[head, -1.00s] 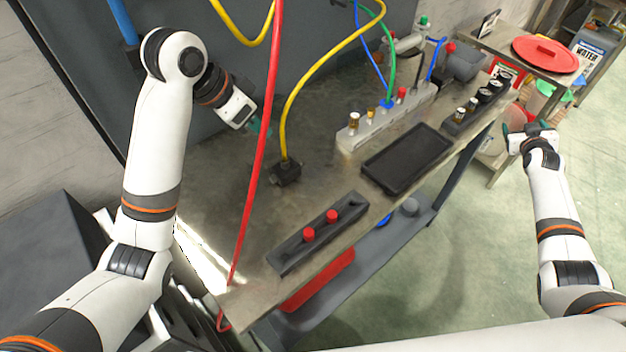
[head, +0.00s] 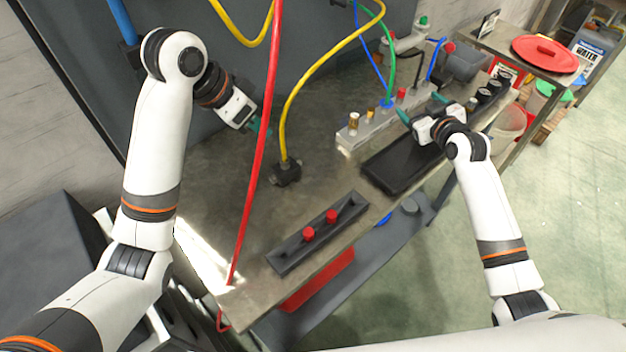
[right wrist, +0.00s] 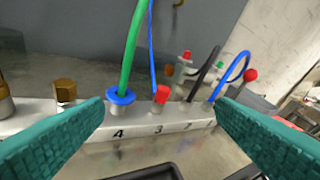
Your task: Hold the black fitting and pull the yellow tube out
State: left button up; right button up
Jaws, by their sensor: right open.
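The yellow tube (head: 303,80) arches down from the upper right and its lower end goes into the black fitting (head: 286,173), which sits on the metal bench. My left gripper (head: 257,127) is above the bench, left of the tube and apart from it. The red hose crosses in front of its fingertips, so its opening is unclear. My right gripper (head: 420,108) is open and empty over the far end of the black tray, well right of the fitting. Its teal fingers are spread in the right wrist view (right wrist: 160,108), where neither the fitting nor the yellow tube shows.
A red hose (head: 264,140) hangs between my left gripper and the fitting. A manifold block (head: 350,138) with green and blue tubes stands behind the black tray (head: 385,178). A dark holder (head: 290,258) with red caps lies near the front edge. Bench around the fitting is clear.

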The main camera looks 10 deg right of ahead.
aim_at(287, 168)
jog(key=s+a+f+y, duration=0.1)
jog(key=s+a, duration=0.1)
jog(key=a, duration=0.3)
jog(key=s+a+f+g+y, duration=0.1)
jog(key=s+a+f, duration=0.1)
jog(key=a, duration=0.2)
jog(key=s+a+f+n+g, duration=0.1)
jog(key=s+a, duration=0.1)
jog(key=a, duration=0.3)
jog(key=shift+s+a+f+y, duration=0.15)
jog(key=shift+s+a+y, duration=0.15)
jog(key=shift+y, duration=0.1)
jog(key=s+a+y, duration=0.1)
jog(key=s+a, duration=0.2)
jog(key=a, duration=0.1)
jog(key=s+a+g+y, duration=0.1)
jog(key=s+a, duration=0.2)
jog(key=a, duration=0.2)
jog(key=s+a+y, duration=0.1)
jog(key=s+a, duration=0.2)
jog(key=a, duration=0.1)
jog(key=shift+s+a+r+n+g, duration=0.15)
jog(key=shift+s+r+n+g, duration=0.15)
jog(key=shift+r+n+g, duration=0.1)
jog(key=x, duration=1.2)
jog(key=shift+r, duration=0.1)
